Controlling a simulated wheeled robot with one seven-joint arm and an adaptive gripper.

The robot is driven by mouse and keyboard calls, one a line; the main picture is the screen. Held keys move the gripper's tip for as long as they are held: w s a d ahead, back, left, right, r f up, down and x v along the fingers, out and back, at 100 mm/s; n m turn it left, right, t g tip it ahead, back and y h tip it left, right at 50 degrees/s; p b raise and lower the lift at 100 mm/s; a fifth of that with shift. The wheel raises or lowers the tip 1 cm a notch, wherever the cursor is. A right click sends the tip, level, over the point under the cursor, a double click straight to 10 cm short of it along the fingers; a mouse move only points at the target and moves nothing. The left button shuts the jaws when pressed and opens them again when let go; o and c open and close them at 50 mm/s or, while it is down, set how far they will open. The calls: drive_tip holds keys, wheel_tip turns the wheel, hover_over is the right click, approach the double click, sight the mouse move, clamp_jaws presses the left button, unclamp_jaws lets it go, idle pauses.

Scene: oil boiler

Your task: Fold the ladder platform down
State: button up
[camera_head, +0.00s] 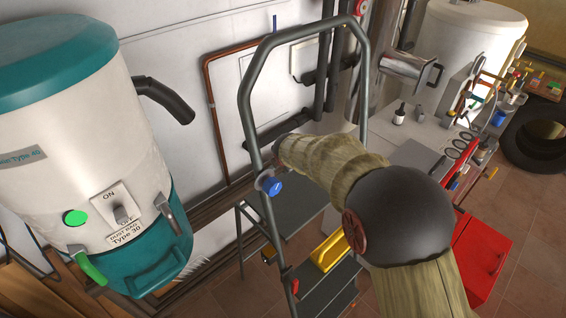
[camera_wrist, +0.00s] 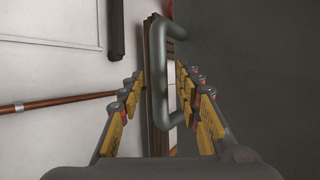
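The ladder (camera_head: 247,100) stands in the middle of the head view, with a tall grey tubular frame and dark grey steps (camera_head: 340,292). A flat dark panel (camera_head: 290,203) shows behind its near rail; I cannot tell whether it is the platform or a step. My arm reaches across the ladder and hides part of it. In the wrist view my gripper (camera_wrist: 160,84) is open, with its fingers apart on both sides of a grey bent tube (camera_wrist: 159,75). No clear grip on the tube shows. A large dark grey surface (camera_wrist: 255,70) fills the right.
A white and teal machine (camera_head: 80,140) with a black spout stands at left. A yellow item (camera_head: 329,251) is on the ladder. A red box (camera_head: 480,255) stands at lower right. A workbench (camera_head: 425,135) with a metal jug (camera_head: 402,67) is behind.

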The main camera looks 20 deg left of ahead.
drive_tip(key=v, duration=0.9)
